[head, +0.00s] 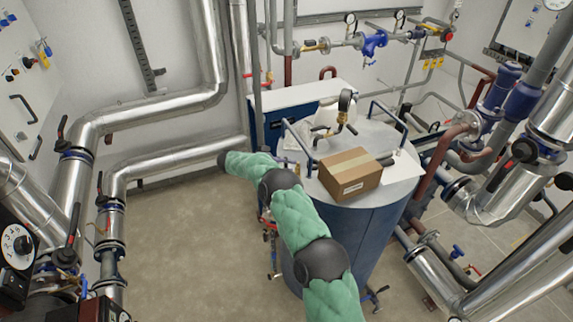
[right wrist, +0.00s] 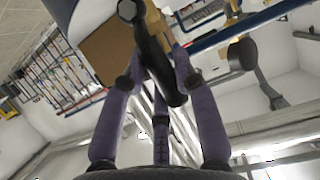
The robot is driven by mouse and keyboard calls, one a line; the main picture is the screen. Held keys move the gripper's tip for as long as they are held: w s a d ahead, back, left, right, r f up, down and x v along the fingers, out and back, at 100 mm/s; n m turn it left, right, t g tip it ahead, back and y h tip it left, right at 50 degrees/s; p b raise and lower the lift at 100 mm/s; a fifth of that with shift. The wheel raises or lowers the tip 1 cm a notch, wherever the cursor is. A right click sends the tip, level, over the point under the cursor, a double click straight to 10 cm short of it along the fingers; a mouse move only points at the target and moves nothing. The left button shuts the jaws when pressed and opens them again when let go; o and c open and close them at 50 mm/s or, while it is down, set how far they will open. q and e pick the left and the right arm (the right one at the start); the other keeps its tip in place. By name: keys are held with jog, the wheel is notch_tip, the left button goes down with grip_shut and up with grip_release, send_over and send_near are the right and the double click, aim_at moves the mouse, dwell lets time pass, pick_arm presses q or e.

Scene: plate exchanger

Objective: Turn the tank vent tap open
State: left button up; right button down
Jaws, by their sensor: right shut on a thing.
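The blue tank (head: 350,240) has a pale round lid (head: 395,190). My right arm, in a green sleeve, reaches up to the lid's left edge. In the right wrist view my right gripper (right wrist: 158,75) is closed around a black lever handle (right wrist: 152,55), which looks like the vent tap's. The handle lies slanted between the fingers. The tap's body and exact angle are hard to see. My left gripper is out of view.
A cardboard box (head: 350,174) sits on the lid close to my right gripper. Blue rails (head: 386,112) rise at the lid's edge. Silver pipes (head: 160,165) run at left; floor between is clear.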

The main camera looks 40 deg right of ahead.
jog(key=c, duration=0.9)
grip_release()
jog(key=v, duration=1.2)
jog(key=shift+w+f, duration=0.1)
jog(key=shift+f, duration=0.05)
